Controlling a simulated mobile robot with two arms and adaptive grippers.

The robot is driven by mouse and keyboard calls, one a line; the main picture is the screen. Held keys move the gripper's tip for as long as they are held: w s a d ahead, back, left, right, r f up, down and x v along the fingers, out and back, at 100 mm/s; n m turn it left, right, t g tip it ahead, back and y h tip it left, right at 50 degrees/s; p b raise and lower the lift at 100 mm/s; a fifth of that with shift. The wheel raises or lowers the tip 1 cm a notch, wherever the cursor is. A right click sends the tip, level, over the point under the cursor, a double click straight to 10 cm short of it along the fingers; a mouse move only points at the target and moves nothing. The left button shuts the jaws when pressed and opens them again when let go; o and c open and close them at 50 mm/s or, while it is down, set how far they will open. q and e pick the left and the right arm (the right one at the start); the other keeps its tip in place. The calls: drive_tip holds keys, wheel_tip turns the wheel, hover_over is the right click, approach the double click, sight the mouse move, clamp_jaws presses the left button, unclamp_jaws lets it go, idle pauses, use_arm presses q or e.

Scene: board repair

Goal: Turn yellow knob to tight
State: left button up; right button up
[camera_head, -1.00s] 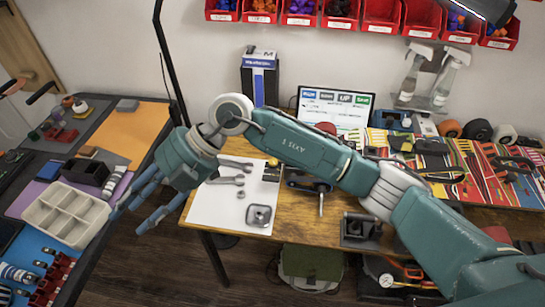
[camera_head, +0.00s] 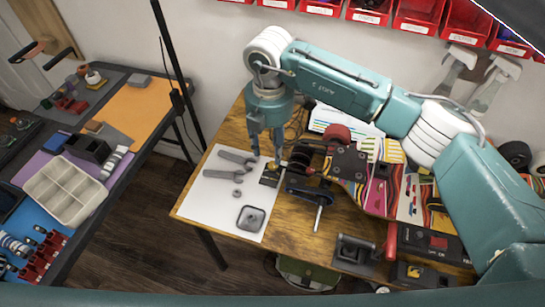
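My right gripper (camera_head: 267,152) hangs from the wrist with its fingers pointing down over the wooden table. The fingers look apart, with nothing seen between them. The fingertips are just above and left of a small yellowish part, which looks like the yellow knob (camera_head: 284,163), at the left end of a dark device with a red round part (camera_head: 337,132). The knob is tiny and partly crowded by the device, so its setting cannot be read. I cannot tell whether a fingertip touches it. My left gripper is not in view.
A white sheet (camera_head: 215,213) with wrenches (camera_head: 238,158) and a square metal part (camera_head: 250,219) lies left of the device. A dark clamp-like block (camera_head: 354,251) sits at the front edge. A side table with a compartment tray (camera_head: 66,192) stands left, across a floor gap.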

sight(272, 164)
drive_tip(key=f, duration=0.4)
drive_tip(key=f+p, duration=0.1)
drive_tip(key=f, duration=0.1)
drive_tip(key=shift+w+d, duration=0.3)
drive_tip(key=shift+d, duration=0.05)
drive_tip(key=shift+s+a+f, duration=0.1)
drive_tip(key=shift+a+f, duration=0.05)
drive_tip(key=shift+f, duration=0.4)
